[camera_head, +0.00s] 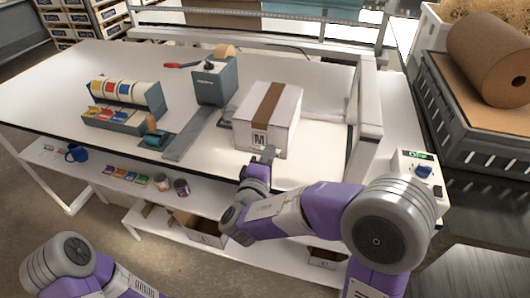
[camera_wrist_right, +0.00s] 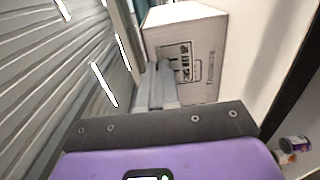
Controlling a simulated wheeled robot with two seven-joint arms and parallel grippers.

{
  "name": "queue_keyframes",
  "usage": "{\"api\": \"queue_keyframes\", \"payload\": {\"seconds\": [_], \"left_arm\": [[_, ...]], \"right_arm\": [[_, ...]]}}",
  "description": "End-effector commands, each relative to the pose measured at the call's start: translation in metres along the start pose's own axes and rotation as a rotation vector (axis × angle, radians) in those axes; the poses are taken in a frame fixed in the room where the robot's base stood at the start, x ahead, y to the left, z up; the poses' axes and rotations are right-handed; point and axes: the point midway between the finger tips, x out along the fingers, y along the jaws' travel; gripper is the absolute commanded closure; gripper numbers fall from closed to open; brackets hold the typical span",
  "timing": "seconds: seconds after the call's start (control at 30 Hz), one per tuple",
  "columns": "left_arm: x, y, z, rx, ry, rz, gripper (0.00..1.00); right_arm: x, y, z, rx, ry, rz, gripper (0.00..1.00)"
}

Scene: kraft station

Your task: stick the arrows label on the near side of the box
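The white box (camera_head: 252,107) with a brown tape strip stands on the table, right of centre. A label with black marks (camera_head: 259,138) lies flat against the near side of the box; in the right wrist view the label (camera_wrist_right: 186,50) shows dark symbols beside printed text. My right gripper (camera_head: 267,152) is just in front of that side, its fingertips at the label. In the right wrist view the fingers (camera_wrist_right: 164,82) look closed together and partly cover the label; whether they still pinch its edge is unclear. My left gripper is outside the view.
A label dispenser (camera_head: 122,108) with several coloured rolls stands at the left. A grey tape machine (camera_head: 213,84) and a blue tape dispenser (camera_head: 155,138) stand left of the box. A white frame post (camera_head: 368,110) rises to its right. A control box (camera_head: 420,170) is farther right.

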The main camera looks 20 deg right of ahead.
Motion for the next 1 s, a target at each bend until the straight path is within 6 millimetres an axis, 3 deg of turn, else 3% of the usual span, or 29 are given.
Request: {"api": "queue_keyframes", "payload": {"seconds": [0.5, 1.0], "left_arm": [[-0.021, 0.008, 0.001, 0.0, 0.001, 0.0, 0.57], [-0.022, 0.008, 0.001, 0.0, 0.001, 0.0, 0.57]], "right_arm": [[0.044, 0.001, 0.0, -0.001, -0.001, -0.002, 1.0], [0.048, -0.001, 0.0, -0.001, 0.0, -0.002, 1.0]]}}
